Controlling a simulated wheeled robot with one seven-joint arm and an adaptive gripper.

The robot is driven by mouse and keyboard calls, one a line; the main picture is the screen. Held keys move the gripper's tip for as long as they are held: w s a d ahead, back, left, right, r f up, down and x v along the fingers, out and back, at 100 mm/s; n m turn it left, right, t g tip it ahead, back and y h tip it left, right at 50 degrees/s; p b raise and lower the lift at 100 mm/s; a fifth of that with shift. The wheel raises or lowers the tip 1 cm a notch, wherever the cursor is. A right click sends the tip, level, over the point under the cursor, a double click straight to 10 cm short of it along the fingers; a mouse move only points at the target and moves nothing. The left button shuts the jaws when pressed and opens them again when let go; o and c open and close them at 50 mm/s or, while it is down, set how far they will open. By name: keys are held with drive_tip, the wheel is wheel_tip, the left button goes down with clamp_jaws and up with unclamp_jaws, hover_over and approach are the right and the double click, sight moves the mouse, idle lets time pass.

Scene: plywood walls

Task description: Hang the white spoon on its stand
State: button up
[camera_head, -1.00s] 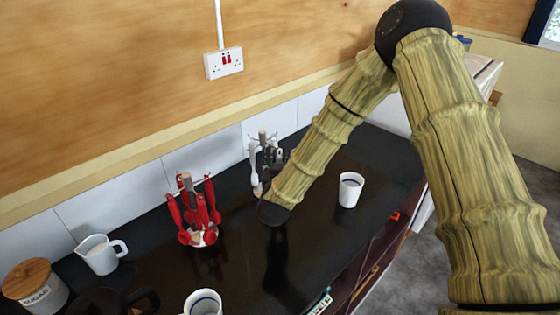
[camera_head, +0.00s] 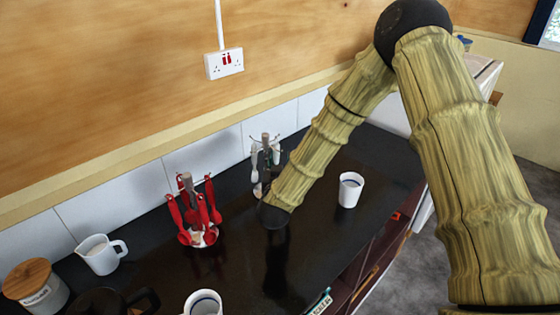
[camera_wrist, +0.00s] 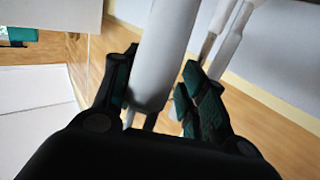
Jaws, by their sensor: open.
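The stand (camera_head: 265,140) with white utensils stands on the dark counter near the back wall, partly behind my arm. A white utensil (camera_head: 254,162) hangs on its left side. In the wrist view my gripper (camera_wrist: 155,95) is open, with one dark finger on each side of a thick white handle (camera_wrist: 165,45). I cannot tell whether this handle belongs to the white spoon; its head is out of view. More white handles (camera_wrist: 225,40) show just right of the fingers. In the head view my gripper is mostly hidden behind my arm.
A stand of red utensils (camera_head: 202,220) is to the left on the counter. A white cup (camera_head: 350,189) stands right of my arm, another cup (camera_head: 203,303) at the front. A white jug (camera_head: 101,254) and a sugar jar (camera_head: 36,285) are at the left.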

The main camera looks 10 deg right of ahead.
drive_tip(key=v, duration=0.7)
